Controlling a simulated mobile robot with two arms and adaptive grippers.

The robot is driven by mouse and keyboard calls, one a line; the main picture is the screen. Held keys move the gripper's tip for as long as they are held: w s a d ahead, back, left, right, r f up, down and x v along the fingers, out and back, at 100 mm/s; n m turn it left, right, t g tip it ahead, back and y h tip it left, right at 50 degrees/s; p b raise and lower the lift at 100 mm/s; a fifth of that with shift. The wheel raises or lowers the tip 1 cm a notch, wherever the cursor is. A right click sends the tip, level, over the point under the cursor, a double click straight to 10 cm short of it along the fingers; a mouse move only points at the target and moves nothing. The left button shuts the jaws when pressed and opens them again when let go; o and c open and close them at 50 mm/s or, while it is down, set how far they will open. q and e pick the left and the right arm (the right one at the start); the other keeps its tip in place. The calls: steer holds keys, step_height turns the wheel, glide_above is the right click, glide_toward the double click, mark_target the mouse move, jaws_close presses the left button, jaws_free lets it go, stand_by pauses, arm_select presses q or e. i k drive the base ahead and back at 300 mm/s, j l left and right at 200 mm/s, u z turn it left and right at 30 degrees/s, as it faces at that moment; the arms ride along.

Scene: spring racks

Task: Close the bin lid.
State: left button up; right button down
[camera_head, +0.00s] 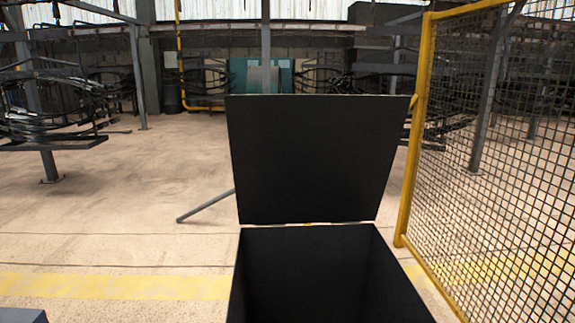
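A black square bin (377,272) stands in front of me at the bottom middle of the head view. Its inside is dark and no contents can be made out. Its flat black lid (312,158) is open, standing up from the hinge along the bin's far edge and facing me. The lower part of the bin is cut off by the picture's edge. Neither of my grippers shows in this view.
A yellow-framed mesh fence (413,150) stands close on the bin's right. A grey bar (206,205) sticks out low at the left of the lid. Racks of dark springs (50,115) stand farther back. The floor left of the bin (120,200) is clear.

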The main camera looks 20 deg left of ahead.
mark_target(296, 159)
steer(key=i+l+u, duration=0.3)
steer(key=l, duration=0.15)
steer(key=i+l+u, duration=0.15)
steer(key=l+u, duration=0.15)
steer(key=l, duration=0.2)
steer(key=i+l+u, duration=0.15)
steer(key=l+u, duration=0.15)
steer(key=l, duration=0.25)
steer(key=l+u, duration=0.3)
steer(key=l, duration=0.3)
steer(key=l+u, duration=0.3)
steer(key=l, duration=0.3)
steer(key=i+l+u, duration=0.3)
steer(key=l, duration=0.15)
steer(key=i+l+u, duration=0.3)
steer(key=l, duration=0.25)
steer(key=l+u, duration=0.35)
steer(key=l, duration=0.15)
steer(key=i+l+u, duration=0.15)
steer(key=l+u, duration=0.15)
steer(key=l, duration=0.35)
steer(key=l+u, duration=0.3)
steer(key=l, duration=0.3)
